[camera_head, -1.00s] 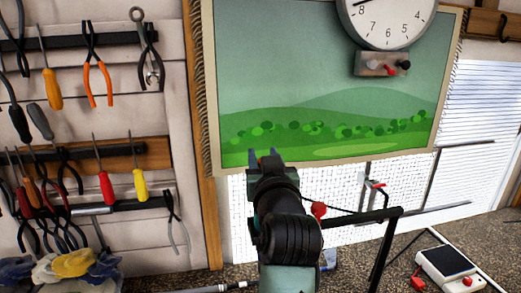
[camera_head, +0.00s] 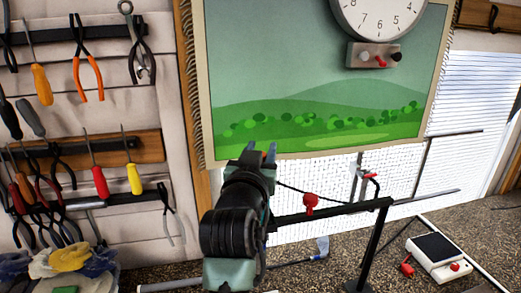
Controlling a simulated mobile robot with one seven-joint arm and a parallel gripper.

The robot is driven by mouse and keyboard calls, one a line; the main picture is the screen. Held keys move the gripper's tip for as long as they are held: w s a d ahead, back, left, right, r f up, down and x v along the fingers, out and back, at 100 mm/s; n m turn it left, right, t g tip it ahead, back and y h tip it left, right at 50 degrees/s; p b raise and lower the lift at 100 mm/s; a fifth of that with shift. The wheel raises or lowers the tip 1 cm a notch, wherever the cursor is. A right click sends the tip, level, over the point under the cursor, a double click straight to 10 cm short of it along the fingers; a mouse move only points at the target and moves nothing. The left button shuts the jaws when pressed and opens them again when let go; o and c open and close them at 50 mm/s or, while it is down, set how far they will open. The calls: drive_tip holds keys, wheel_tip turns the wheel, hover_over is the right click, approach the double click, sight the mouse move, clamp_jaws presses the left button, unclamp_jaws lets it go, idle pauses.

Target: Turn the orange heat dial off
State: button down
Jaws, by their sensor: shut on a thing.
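I cannot make out an orange heat dial in this view. A small grey box (camera_head: 356,60) below the clock carries a red knob (camera_head: 381,63) and a black knob (camera_head: 397,57). A white device (camera_head: 437,252) with a dark top and a red knob (camera_head: 455,267) sits on the speckled surface at lower right. My gripper (camera_head: 259,152) points away from the camera, in front of the lower edge of the green landscape picture. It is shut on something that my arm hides. Its fingertips are well apart from the box and the white device in the picture.
A black bar (camera_head: 345,210) with a red knob (camera_head: 310,203) runs right of my arm on a black stand (camera_head: 374,245). Tools hang on the left wall, including red (camera_head: 100,183) and yellow (camera_head: 134,178) screwdrivers. Gloves (camera_head: 70,257) lie at lower left.

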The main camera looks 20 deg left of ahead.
drive_tip(key=shift+c, duration=2.4)
unclamp_jaws()
drive_tip(key=s+d+b, duration=0.2)
drive_tip(key=s+b, duration=0.3)
drive_tip(key=s, duration=0.7)
drive_tip(key=shift+s+d, duration=0.25)
drive_tip(key=shift+s, duration=0.1)
drive_tip(key=s+d+r+m+t+h, duration=0.1)
drive_tip(key=s+d+r+t, duration=0.3)
drive_tip(key=d+r, duration=0.4)
drive_tip(key=s+d+r+m+t+h, duration=0.1)
drive_tip(key=s+d+r+t, duration=0.4)
drive_tip(key=r, duration=0.7)
drive_tip(key=s+d+h, duration=0.1)
drive_tip(key=s+d, duration=0.1)
drive_tip(key=d, duration=0.1)
drive_tip(key=shift+d+r+t, duration=0.2)
drive_tip(key=shift+t, duration=0.1)
